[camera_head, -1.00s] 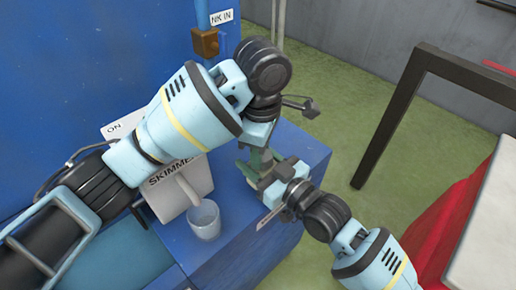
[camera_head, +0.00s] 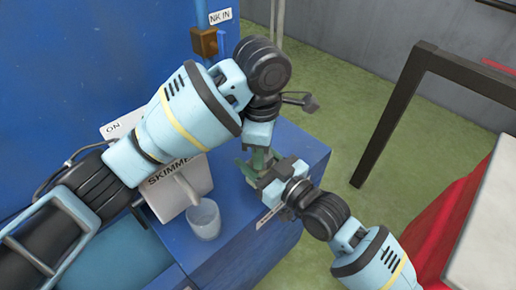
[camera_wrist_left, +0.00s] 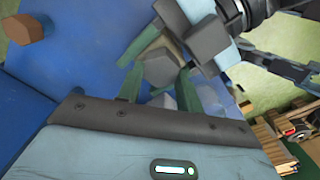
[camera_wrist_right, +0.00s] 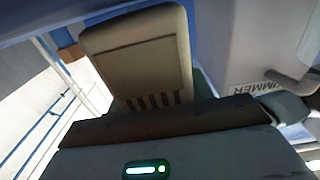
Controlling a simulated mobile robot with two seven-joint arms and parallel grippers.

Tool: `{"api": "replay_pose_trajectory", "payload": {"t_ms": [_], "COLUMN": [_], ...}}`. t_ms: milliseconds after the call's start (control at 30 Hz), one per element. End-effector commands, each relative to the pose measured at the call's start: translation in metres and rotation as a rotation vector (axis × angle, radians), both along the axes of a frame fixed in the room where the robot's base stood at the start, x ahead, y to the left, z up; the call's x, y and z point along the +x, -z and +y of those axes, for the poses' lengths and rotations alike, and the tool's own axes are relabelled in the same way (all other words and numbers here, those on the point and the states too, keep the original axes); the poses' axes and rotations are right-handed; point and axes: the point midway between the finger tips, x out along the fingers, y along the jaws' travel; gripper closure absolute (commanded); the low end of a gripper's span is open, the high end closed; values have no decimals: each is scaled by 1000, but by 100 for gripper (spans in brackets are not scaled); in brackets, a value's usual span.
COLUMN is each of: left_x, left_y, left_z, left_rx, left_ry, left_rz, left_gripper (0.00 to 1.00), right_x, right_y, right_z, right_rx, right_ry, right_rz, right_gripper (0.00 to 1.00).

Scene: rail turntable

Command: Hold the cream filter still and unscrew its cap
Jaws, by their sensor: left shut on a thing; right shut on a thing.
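The cream filter is mostly hidden between my two grippers in the head view. In the left wrist view a greyish, faceted piece (camera_wrist_left: 160,72), apparently part of the filter or its cap, sits between the green fingers of my left gripper (camera_wrist_left: 160,88). My left gripper reaches down from above and is shut on that piece; it also shows in the head view (camera_head: 259,158). My right gripper (camera_head: 253,172) comes in from the lower right and is shut on the filter close by. Its grip is largely covered. I cannot tell filter body and cap apart clearly.
A blue ledge (camera_head: 243,238) lies beneath the grippers. A brown block (camera_head: 204,42) is on the pipe behind. A dark frame (camera_head: 397,120) stands on the green floor at right.

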Motion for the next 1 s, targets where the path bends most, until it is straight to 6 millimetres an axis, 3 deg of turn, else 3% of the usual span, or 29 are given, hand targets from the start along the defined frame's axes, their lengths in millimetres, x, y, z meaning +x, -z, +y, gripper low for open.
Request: {"api": "replay_pose_trajectory", "payload": {"t_ms": [33,167,1000], "left_x": [-6,-6,-4], "left_y": [9,6,-25], "left_z": [-5,-6,-7], "left_rx": [0,0,-12], "left_ry": [11,11,17], "left_rz": [18,18,2], "left_gripper": [92,92,91], "right_x": [0,0,3], "right_y": [3,3,0], "right_z": [0,0,-2], "right_rx": [1,1,-5], "right_ry": [0,0,5], "right_rz": [2,2,2], "right_gripper": [90,90,91]}}
